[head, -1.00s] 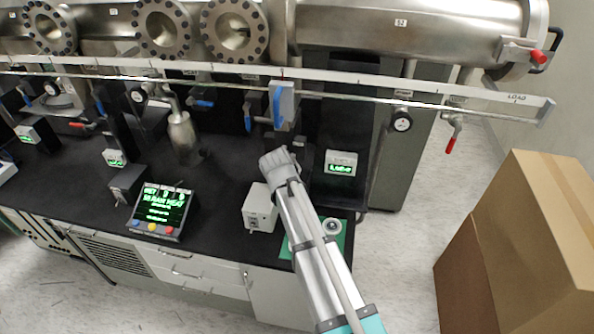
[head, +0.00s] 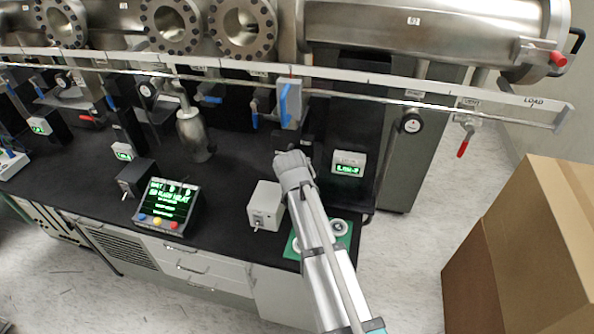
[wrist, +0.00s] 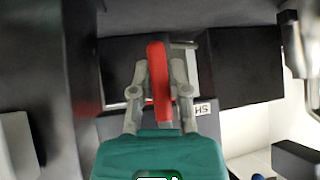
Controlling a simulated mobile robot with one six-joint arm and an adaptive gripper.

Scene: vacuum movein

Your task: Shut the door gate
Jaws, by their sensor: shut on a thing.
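A red lever-like handle (wrist: 158,82) stands upright between the two grey fingers of my gripper (wrist: 160,78) in the wrist view. The fingers press on it from both sides. A white label with dark letters (wrist: 205,109) is just to its right. In the head view my gripper (head: 292,160) is over the black bench, below a blue handle on a pale block (head: 288,104). The red handle is hidden there behind my gripper and arm. I cannot tell for sure which part is the door gate.
A long rail (head: 390,88) crosses above the bench, under steel chambers (head: 430,25). A white box (head: 264,206) and a small green display (head: 348,163) flank my arm. A control screen (head: 168,204) is at left. Cardboard boxes (head: 540,240) stand at right on the floor.

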